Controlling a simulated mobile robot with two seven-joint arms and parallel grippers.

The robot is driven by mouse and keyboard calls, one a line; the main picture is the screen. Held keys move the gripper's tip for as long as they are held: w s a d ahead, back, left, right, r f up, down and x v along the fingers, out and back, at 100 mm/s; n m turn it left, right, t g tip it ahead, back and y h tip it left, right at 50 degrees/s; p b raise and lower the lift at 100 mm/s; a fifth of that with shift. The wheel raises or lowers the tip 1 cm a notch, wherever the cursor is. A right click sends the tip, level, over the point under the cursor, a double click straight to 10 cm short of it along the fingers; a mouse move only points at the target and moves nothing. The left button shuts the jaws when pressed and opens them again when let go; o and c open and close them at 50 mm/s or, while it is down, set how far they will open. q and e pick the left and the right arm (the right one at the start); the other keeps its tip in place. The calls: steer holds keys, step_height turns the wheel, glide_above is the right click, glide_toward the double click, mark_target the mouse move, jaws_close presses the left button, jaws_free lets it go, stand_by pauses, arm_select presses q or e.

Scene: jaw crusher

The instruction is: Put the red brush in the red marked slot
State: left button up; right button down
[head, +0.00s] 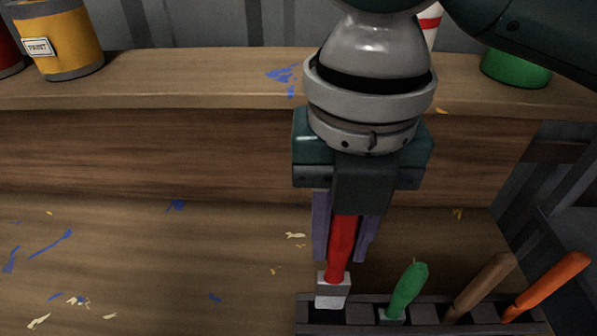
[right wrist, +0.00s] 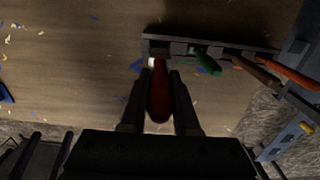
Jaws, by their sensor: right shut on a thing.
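The red brush (head: 341,246) has a red handle and a pale grey ferrule at its lower end. My right gripper (head: 343,240) is shut on its handle, with the brush hanging nearly upright, ferrule down. In the head view the ferrule overlaps the left end of the dark slotted rack (head: 362,326); whether it is inside a slot or in front of it I cannot tell. In the right wrist view the red brush (right wrist: 160,92) lies between the fingers and points at the rack's left end (right wrist: 165,37). No red slot mark is visible. My left gripper is not in view.
A green brush (head: 408,291), a brown brush (head: 483,287) and an orange brush (head: 547,286) lean in the rack to the right. A raised wooden shelf behind holds a yellow can (head: 70,40) and a green can (head: 515,68). The bench at left is clear except for paint flecks.

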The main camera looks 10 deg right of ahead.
mark_target(332, 287)
step_height(332, 287, down, 5)
steer(key=shift+r, duration=0.1)
steer(key=shift+d+f+b, duration=0.1)
steer(key=shift+f+b, duration=0.45)
steer(key=shift+f, duration=1.8)
steer(key=shift+f, duration=0.2)
steer(key=c, duration=0.7)
jaws_free()
steer(key=shift+o, duration=0.2)
steer(key=shift+r, duration=0.1)
